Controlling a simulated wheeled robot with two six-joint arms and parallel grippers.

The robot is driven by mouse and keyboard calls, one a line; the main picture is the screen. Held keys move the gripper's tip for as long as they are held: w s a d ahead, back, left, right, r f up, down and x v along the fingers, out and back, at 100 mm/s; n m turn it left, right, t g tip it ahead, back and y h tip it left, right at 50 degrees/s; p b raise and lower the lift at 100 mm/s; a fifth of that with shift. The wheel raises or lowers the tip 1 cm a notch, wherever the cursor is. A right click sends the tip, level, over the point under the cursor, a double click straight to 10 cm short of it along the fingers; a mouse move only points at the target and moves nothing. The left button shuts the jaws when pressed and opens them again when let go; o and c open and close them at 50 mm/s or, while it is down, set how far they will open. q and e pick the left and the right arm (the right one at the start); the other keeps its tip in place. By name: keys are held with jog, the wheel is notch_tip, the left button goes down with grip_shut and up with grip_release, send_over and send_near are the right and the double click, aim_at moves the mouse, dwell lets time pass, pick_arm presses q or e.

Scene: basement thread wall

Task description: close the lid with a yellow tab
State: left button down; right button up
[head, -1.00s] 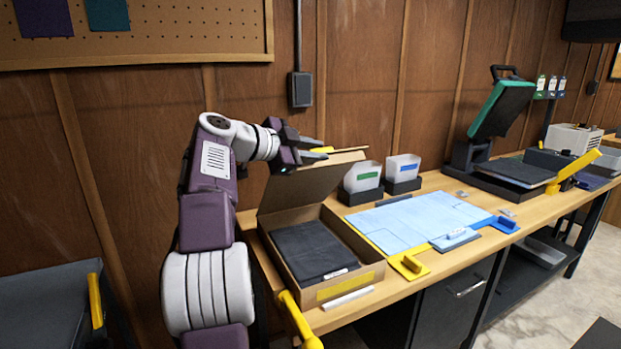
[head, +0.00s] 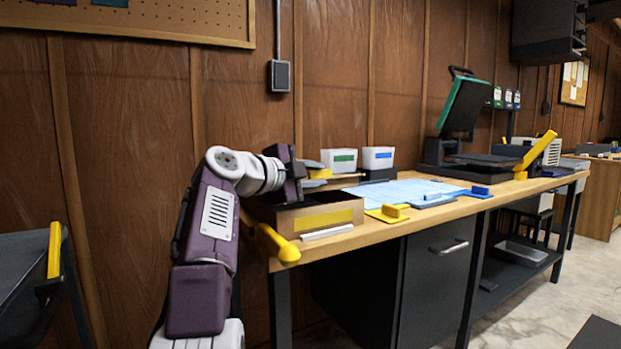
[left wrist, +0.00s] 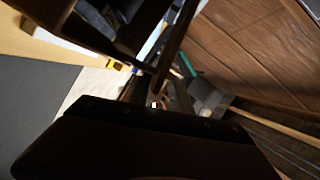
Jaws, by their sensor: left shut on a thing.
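The cardboard box (head: 343,212) stands on the left end of the bench, with a yellow strip on its front. Its lid (head: 347,177) shows nearly edge-on above the box, raised and apart from the front rim. The lid's yellow tab (head: 319,173) is between the fingers of my left gripper (head: 316,169), which is shut on it. The gripper and wrist hide the lid's left part. The box's inside is mostly hidden from this low angle. The left wrist view is dark and shows the grip poorly. My right gripper is out of view.
Two white bins (head: 339,160) stand behind the box. A blue mat (head: 400,191) with yellow and blue blocks lies to the right. A press with a raised top (head: 463,107) stands farther along. A yellow bar (head: 277,244) juts from the bench's left end.

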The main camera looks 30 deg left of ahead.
pick_arm(q)
jog(key=shift+f+b, duration=0.35)
jog(key=shift+f, duration=0.5)
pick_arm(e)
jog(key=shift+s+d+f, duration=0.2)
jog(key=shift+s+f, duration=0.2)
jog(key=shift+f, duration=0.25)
pick_arm(q)
jog(key=c, duration=1.3)
grip_release()
jog(key=s, duration=0.3)
jog(key=s+r, duration=0.1)
jog(key=s, duration=0.2)
jog(key=s+a, duration=0.1)
jog(key=s, duration=0.2)
jog(key=shift+r+b, duration=0.15)
jog(key=shift+b, duration=0.2)
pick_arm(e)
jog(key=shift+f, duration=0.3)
pick_arm(q)
jog(key=shift+w, duration=0.1)
